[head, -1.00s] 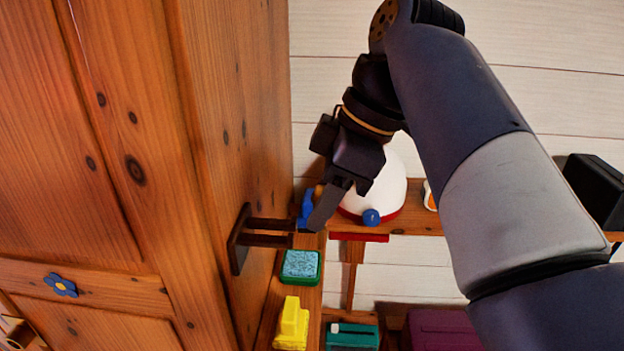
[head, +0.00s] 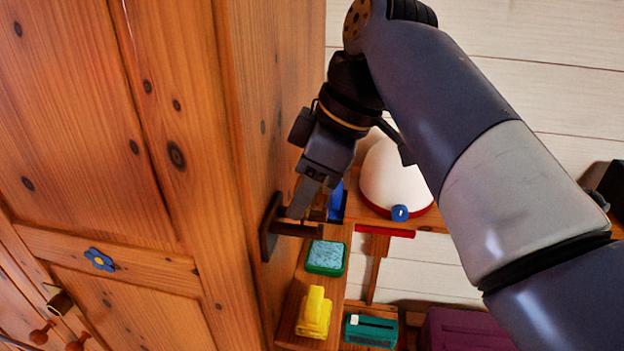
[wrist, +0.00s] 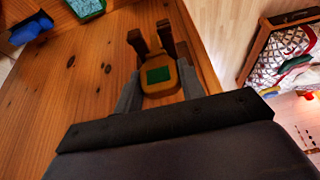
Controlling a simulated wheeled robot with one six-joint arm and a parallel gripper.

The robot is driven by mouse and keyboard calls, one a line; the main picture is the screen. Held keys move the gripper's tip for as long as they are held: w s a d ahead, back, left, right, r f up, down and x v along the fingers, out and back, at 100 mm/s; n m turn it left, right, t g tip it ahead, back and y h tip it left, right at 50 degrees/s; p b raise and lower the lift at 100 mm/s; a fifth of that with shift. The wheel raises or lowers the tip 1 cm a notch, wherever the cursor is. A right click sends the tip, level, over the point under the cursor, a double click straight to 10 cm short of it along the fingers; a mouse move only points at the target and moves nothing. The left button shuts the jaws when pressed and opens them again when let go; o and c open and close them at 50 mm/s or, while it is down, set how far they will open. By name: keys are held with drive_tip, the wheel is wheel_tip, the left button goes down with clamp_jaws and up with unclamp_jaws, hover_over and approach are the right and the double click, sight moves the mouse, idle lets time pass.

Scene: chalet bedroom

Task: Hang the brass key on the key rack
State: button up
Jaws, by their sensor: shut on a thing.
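The dark wooden key rack (head: 268,228) is fixed to the side of the pine wardrobe, with dark pegs (head: 298,229) sticking out to the right. My gripper (head: 298,208) is at the rack, pointing down, close to the pegs. In the wrist view its fingers (wrist: 160,86) are on both sides of the brass key (wrist: 149,88), a rounded yellow-brown piece with a green square. The pegs (wrist: 137,42) show just beyond the key's far end. I cannot tell whether the key is on a peg. In the head view my gripper hides the key.
The wardrobe side (head: 262,110) stands close to the left of my gripper. Below are a green box with a blue top (head: 325,257), a yellow object (head: 315,312) and a teal box (head: 371,331). A white dome with a red rim (head: 392,180) stands to the right.

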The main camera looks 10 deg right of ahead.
drive_tip(key=shift+f, duration=0.35)
drive_tip(key=o, duration=1.1)
drive_tip(key=shift+c, duration=0.2)
drive_tip(key=shift+d+r, duration=0.1)
drive_tip(key=v, duration=0.7)
drive_tip(key=shift+r, duration=0.1)
